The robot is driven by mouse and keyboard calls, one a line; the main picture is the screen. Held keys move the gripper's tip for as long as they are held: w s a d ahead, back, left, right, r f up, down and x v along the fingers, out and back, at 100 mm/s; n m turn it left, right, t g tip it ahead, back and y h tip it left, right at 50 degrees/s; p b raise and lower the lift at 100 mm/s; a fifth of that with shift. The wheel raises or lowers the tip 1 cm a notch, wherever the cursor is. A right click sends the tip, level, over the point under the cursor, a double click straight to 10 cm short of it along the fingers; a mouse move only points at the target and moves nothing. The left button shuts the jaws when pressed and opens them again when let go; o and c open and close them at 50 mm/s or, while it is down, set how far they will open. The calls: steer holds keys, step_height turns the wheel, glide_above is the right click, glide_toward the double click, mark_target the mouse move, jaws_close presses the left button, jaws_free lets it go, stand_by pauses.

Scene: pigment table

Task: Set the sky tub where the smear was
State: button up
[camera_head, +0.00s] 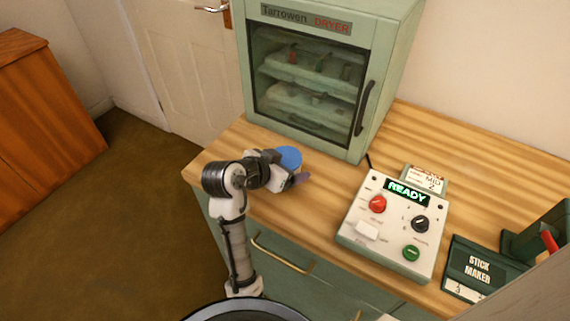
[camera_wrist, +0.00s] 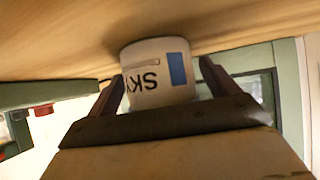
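The sky tub (camera_wrist: 158,75) is a white round tub with a blue patch and the word SKY, which reads upside down in the wrist view. In the head view its round blue top (camera_head: 289,157) shows on the left part of the wooden counter, just in front of the dryer. My gripper (camera_head: 296,180) is low beside it, with one purplish finger showing. In the wrist view my gripper (camera_wrist: 162,72) has a finger on either side of the tub. I cannot tell whether both fingers press on it. The tub appears to rest on the counter. I can make out no smear.
The green dryer (camera_head: 305,145) stands behind, its glass door shut. The control box (camera_head: 385,245) with a READY display is to the right, with a small card (camera_head: 427,180) behind it. The stick maker (camera_head: 478,268) is farther right. Bare counter (camera_head: 335,180) lies between tub and control box.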

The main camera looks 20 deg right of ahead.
steer(key=shift+r, duration=0.25)
steer(key=b+v, duration=0.1)
steer(key=v, duration=1.1)
steer(key=shift+b, duration=0.35)
